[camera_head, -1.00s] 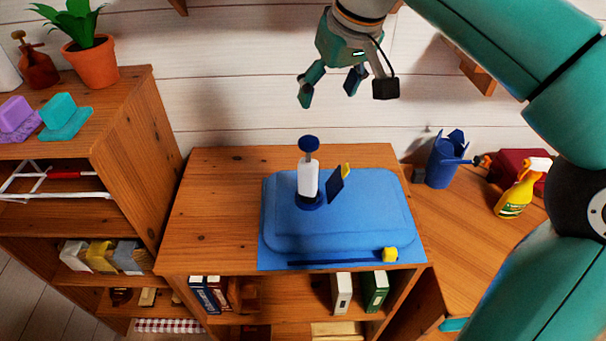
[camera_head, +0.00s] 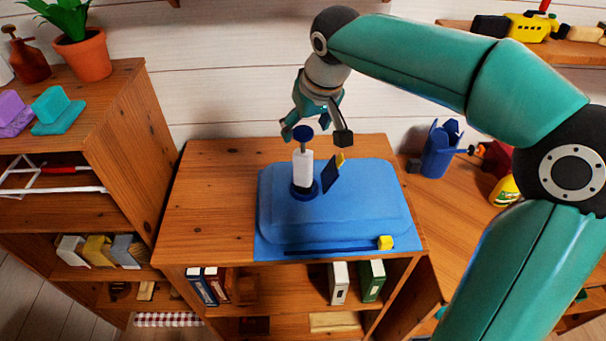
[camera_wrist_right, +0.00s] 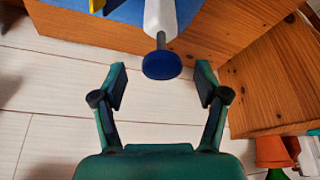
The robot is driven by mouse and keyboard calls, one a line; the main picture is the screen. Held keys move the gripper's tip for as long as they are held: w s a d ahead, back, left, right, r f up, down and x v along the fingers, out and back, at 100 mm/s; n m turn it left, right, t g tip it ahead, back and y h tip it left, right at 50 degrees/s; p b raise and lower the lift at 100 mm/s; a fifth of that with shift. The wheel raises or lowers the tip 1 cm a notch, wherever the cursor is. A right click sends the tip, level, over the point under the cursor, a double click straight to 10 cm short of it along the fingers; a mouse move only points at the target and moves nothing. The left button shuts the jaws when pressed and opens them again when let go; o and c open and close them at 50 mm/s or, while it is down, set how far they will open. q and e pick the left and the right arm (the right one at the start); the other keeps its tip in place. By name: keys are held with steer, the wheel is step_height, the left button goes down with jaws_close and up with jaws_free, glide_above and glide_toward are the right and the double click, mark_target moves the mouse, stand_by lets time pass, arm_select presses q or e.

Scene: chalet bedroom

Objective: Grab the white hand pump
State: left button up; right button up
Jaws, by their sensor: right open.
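The white hand pump (camera_head: 303,167) stands upright on the blue case (camera_head: 375,205) on top of the wooden cabinet. It has a dark blue round base and a dark blue knob on a thin rod. My right gripper (camera_head: 306,134) is just behind and above the pump in the head view, its fingers near the knob height. In the right wrist view the pump's knob (camera_wrist_right: 162,65) lies ahead of and between the open, empty fingers (camera_wrist_right: 161,82); no contact shows. My left gripper is not in view.
A small dark blue panel with a yellow part (camera_head: 332,172) stands right beside the pump. A yellow block (camera_head: 385,242) lies at the case's front edge. A blue container (camera_head: 441,150) stands to the right. The cabinet top's left side (camera_head: 210,190) is bare.

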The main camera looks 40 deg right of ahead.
mark_target(304, 131)
steer(key=shift+x, duration=1.5)
steer(key=shift+a, duration=0.15)
jaws_close()
steer(key=shift+r, duration=0.1)
